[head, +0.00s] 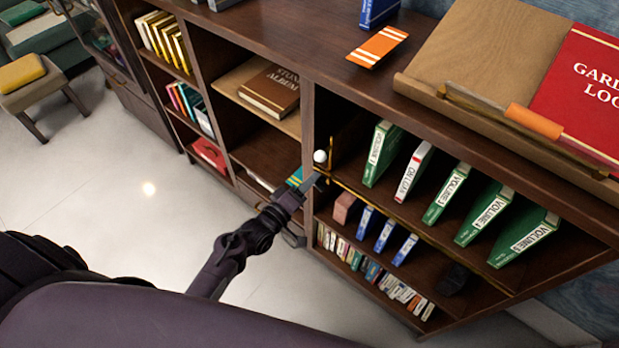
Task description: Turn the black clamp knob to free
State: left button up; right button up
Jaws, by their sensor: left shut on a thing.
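My left gripper (308,186) reaches up to the front edge of the bookcase, at the left end of a brass rail (362,192). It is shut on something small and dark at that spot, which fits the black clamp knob. The fingers hide most of it, so its turn position cannot be read. A white ball (320,157) on a brass fitting sits just above the fingertips. My right gripper is out of view.
Green volumes (447,194) and a white book (413,171) lean on the shelf right of the gripper. Small books (366,221) fill lower shelves. Above are a wooden stand (490,50) with a red book (585,85) and an orange striped card (377,47).

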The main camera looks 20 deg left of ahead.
pick_arm(q)
jog(key=n, duration=0.2)
jog(key=n+p, duration=0.1)
jog(key=shift+a+f+n, duration=0.1)
jog(key=shift+f+n, duration=0.2)
jog(key=shift+n, duration=0.1)
jog(key=shift+f+n+p, duration=0.15)
jog(key=shift+n+p, duration=0.25)
jog(key=shift+n, duration=0.1)
grip_shut()
jog(key=o, duration=0.7)
grip_release()
jog(key=v, duration=0.7)
jog(key=shift+s+a, duration=0.1)
jog(key=shift+s, duration=0.25)
